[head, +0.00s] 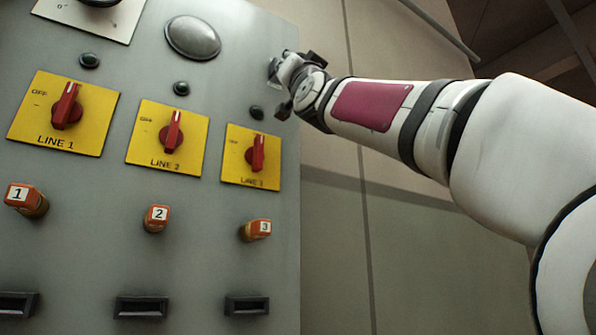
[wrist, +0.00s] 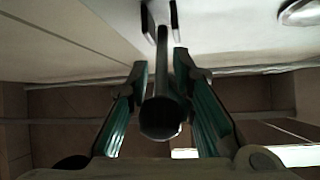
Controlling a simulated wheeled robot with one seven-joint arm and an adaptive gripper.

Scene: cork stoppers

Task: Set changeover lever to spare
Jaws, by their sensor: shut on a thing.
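The changeover lever (wrist: 160,118) shows in the wrist view as a dark rod with a rounded end pointing toward the camera. Its far end meets a slotted bracket (wrist: 160,18) on a pale surface. My gripper (wrist: 161,78) has its teal-lined fingers on both sides of the rod and is shut on it. In the head view my gripper (head: 278,90) is at the upper right edge of the grey panel (head: 215,285). The lever cannot be made out there, and no spare marking is readable in either view.
The panel carries red rotary switches on yellow plates, LINE 1 (head: 67,107), LINE 2 (head: 171,132) and a third (head: 257,153). Numbered orange knobs (head: 157,217) and dark slots (head: 141,307) sit below. A round domed fitting (head: 193,37) is left of my gripper.

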